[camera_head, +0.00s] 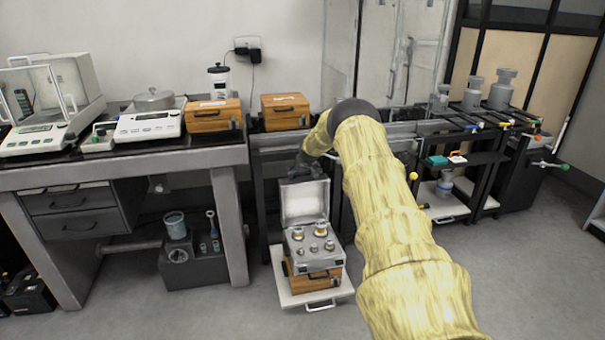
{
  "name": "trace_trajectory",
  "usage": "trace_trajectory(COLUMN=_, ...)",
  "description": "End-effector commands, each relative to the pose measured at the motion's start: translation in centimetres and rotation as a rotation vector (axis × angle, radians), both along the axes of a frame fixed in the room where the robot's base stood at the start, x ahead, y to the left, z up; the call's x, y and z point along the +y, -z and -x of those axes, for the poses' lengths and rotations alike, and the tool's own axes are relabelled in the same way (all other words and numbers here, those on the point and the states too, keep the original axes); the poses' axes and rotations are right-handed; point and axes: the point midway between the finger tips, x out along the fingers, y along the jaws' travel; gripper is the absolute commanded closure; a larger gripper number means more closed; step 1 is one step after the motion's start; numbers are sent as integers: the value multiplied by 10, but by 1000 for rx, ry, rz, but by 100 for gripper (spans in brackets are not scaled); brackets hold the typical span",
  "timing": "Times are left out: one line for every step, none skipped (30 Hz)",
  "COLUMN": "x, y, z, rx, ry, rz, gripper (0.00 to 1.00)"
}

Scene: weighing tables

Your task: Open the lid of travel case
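The travel case (316,256) is a silver-grey case on top of an orange-brown wooden box, low in the centre of the head view. Its lid (304,202) stands raised, roughly upright, at the back of the case. Several round metal weights (318,232) show in the case's top panel. My gripper (305,172) is dark and small in view, at the top edge of the raised lid. I cannot tell whether it touches the lid. Its fingers are too small and dark to show whether they are open or shut.
The case's box stands on a white pull-out platform (287,291). A weighing table (120,177) with balances is at the left, and two orange boxes (213,116) (285,111) sit behind. A grey bin (194,262) is under the table.

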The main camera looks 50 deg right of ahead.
Motion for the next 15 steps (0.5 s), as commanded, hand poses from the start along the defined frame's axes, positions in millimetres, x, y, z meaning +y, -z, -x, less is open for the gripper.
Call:
trace_trajectory(x=0, y=6, z=4, rx=9, ry=2, rz=-3, gripper=10)
trace_trajectory(x=-1, y=6, z=4, rx=9, ry=2, rz=-3, gripper=10)
trace_trajectory(x=-1, y=5, z=4, rx=8, ry=2, rz=-3, gripper=10)
trace_trajectory(x=-1, y=5, z=4, rx=8, ry=2, rz=-3, gripper=10)
trace_trajectory(x=-1, y=5, z=4, rx=7, ry=2, rz=-2, gripper=10)
trace_trajectory(x=-1, y=4, z=4, rx=7, ry=1, rz=-1, gripper=10)
trace_trajectory(x=-1, y=4, z=4, rx=7, ry=1, rz=-1, gripper=10)
trace_trajectory(x=-1, y=4, z=4, rx=7, ry=1, rz=-1, gripper=10)
trace_trajectory(x=-1, y=3, z=4, rx=7, ry=1, rz=-1, gripper=10)
trace_trajectory(x=-1, y=2, z=4, rx=7, ry=1, rz=-1, gripper=10)
trace_trajectory(x=-1, y=1, z=5, rx=7, ry=0, rz=0, gripper=10)
trace_trajectory(x=0, y=0, z=5, rx=6, ry=0, rz=0, gripper=10)
trace_trajectory(x=1, y=-2, z=5, rx=6, ry=0, rz=0, gripper=10)
trace_trajectory(x=1, y=-4, z=6, rx=5, ry=0, rz=1, gripper=10)
trace_trajectory(x=2, y=-7, z=6, rx=4, ry=-1, rz=1, gripper=10)
